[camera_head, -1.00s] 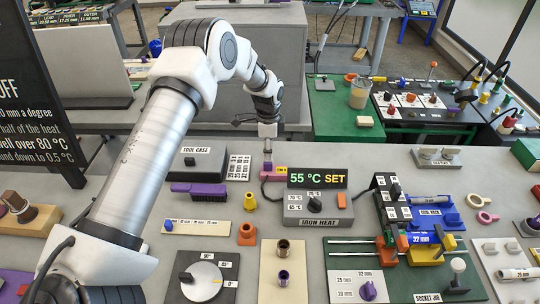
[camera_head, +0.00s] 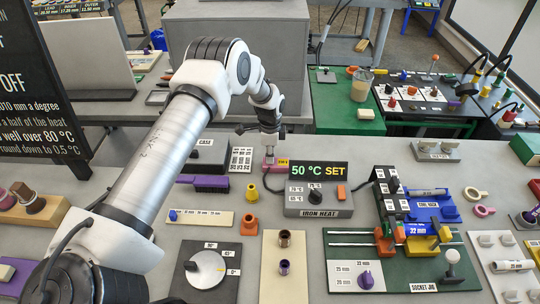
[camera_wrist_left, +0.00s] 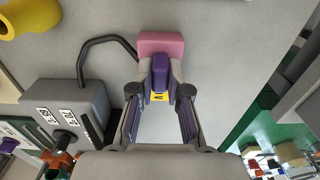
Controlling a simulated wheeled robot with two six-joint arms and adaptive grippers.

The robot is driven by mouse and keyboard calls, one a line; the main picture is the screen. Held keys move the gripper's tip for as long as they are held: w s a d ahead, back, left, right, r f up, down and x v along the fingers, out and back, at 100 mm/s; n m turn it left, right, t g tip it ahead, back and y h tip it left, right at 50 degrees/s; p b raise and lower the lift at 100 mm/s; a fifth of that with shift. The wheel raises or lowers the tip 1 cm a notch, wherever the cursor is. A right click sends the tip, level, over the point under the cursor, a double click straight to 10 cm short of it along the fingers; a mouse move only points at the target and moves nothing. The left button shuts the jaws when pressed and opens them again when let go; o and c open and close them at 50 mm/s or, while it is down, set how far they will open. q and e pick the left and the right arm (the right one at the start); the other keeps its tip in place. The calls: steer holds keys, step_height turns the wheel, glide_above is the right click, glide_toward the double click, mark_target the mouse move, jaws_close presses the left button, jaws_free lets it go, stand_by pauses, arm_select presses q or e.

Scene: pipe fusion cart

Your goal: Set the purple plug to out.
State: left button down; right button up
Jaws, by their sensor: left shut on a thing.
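The purple plug (camera_wrist_left: 160,72) shows in the left wrist view between the fingertips of my left gripper (camera_wrist_left: 160,80), which is shut on it. The plug's far end meets a pink block (camera_wrist_left: 161,42); I cannot tell how deep it sits. A small yellow label lies just below the plug in that view, too small to read. In the head view my left gripper (camera_head: 269,147) is at the pink block (camera_head: 268,163), left of the iron heat box, and hides the plug. A yellow label (camera_head: 282,162) is beside the block. My right gripper is not in view.
The grey iron heat box (camera_head: 310,208), its display (camera_head: 319,170) reading 50 °C SET, stands right of the block; a black cable runs between them.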

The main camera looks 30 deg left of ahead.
arm_select(q)
steer(key=shift+w+r, duration=0.1)
steer(key=shift+r, duration=1)
steer(key=c, duration=1.1)
jaws_free()
steer(key=shift+a, duration=0.1)
step_height(320, 180, up, 12)
